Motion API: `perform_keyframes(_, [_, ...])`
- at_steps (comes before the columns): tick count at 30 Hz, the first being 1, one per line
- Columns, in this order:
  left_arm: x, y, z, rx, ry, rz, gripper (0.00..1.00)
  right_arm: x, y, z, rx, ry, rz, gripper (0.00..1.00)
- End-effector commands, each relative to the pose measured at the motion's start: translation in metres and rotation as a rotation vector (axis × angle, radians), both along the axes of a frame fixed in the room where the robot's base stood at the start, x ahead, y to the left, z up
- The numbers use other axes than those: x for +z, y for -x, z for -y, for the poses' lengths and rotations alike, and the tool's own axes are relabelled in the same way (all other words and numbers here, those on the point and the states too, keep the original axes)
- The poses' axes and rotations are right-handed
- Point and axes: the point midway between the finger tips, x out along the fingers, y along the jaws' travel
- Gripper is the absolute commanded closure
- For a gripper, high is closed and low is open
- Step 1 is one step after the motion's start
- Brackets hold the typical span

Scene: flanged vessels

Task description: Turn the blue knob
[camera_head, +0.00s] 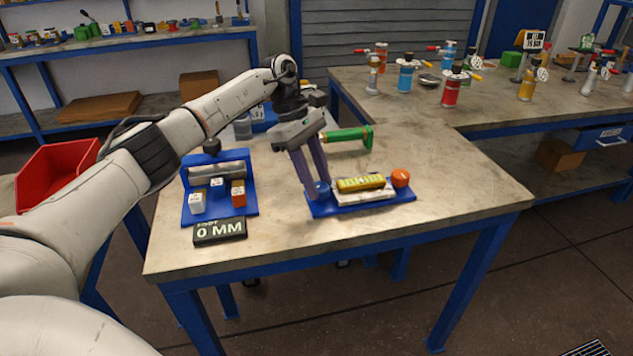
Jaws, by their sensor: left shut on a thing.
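The blue knob (321,186) sits at the left end of a blue base plate (350,207) on the near workbench. My left gripper (321,190) reaches down from above with its two purple-grey fingers around the knob, shut on it. The fingers hide part of the knob. An orange knob (400,177) sits at the right end of the same plate. Between the knobs is a white block with a yellow level-like piece (361,184) on top. My right gripper is not in view.
A green-handled tool (348,136) lies behind. Flanged vessels (451,88) stand on the back bench. The bench's right front is clear.

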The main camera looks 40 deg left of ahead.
Motion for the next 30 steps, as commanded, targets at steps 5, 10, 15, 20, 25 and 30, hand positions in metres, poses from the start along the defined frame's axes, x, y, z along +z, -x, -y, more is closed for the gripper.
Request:
perform_keyframes(5, [0.0003, -0.0011, -0.0005, -0.055, -0.001, 0.002, 0.89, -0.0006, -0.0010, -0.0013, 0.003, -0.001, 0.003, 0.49])
perform_keyframes(10, [0.0003, -0.0011, -0.0003, -0.079, -0.001, 0.002, 0.89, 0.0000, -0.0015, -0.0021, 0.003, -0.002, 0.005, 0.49])
perform_keyframes(15, [0.0005, -0.0011, -0.0004, -0.083, -0.002, 0.002, 0.89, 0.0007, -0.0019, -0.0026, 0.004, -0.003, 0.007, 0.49])
perform_keyframes(20, [0.0005, -0.0011, -0.0004, -0.082, -0.002, 0.003, 0.89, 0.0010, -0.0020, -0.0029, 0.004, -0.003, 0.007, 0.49])
perform_keyframes(25, [0.0003, -0.0012, -0.0005, -0.081, -0.002, 0.002, 0.48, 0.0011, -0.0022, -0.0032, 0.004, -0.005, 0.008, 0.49])
perform_keyframes(30, [0.0002, -0.0015, -0.0001, -0.081, -0.001, 0.003, 0.48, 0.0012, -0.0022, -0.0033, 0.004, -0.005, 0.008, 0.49])
